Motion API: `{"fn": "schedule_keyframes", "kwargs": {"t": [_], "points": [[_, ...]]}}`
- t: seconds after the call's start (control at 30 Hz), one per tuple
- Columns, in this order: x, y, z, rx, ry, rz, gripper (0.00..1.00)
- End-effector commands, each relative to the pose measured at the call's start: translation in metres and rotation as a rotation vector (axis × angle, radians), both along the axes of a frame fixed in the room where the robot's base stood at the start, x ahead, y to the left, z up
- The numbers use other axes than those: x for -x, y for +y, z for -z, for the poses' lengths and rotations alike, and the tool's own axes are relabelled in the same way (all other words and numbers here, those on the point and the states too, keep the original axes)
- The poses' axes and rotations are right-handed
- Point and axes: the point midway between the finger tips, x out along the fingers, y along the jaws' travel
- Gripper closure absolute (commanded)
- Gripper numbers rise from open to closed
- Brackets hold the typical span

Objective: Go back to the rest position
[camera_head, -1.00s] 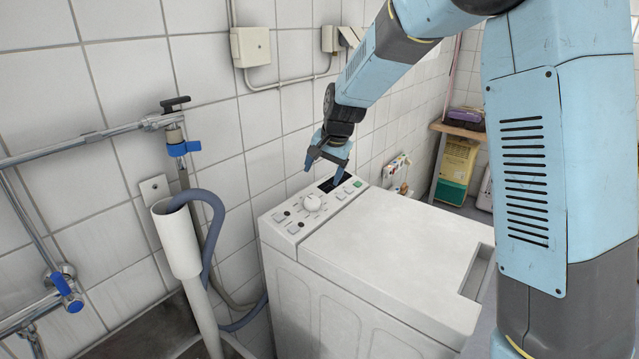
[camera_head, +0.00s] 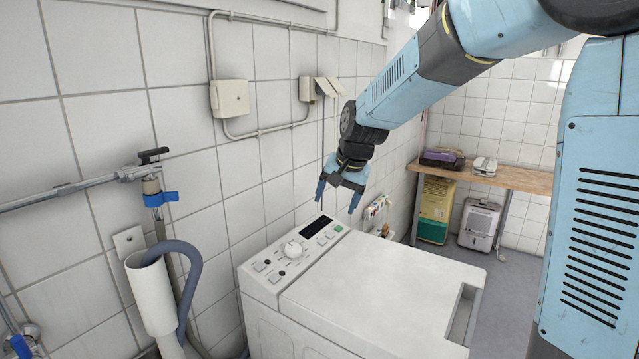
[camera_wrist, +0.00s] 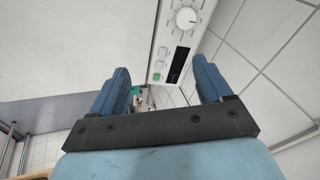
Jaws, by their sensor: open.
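My gripper (camera_head: 338,205) is open and empty. In the head view it hangs, fingers down, above the rear control panel of the white washing machine (camera_head: 385,290), apart from it. The panel carries a round white dial (camera_head: 293,249), a dark display (camera_head: 315,227), several grey buttons and a green button (camera_head: 338,228). In the wrist view the two blue fingers (camera_wrist: 163,88) are spread wide with nothing between them. The dial (camera_wrist: 186,19) and display (camera_wrist: 180,64) show beyond them.
A tiled wall with a conduit and a junction box (camera_head: 229,98) runs behind the machine. A wooden bench (camera_head: 500,177) stands at the back right.

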Motion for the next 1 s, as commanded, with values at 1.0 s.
{"fn": "schedule_keyframes", "kwargs": {"t": [1.0], "points": [[0.252, -0.189, -0.060, 0.272, -0.191, -0.139, 0.21]]}}
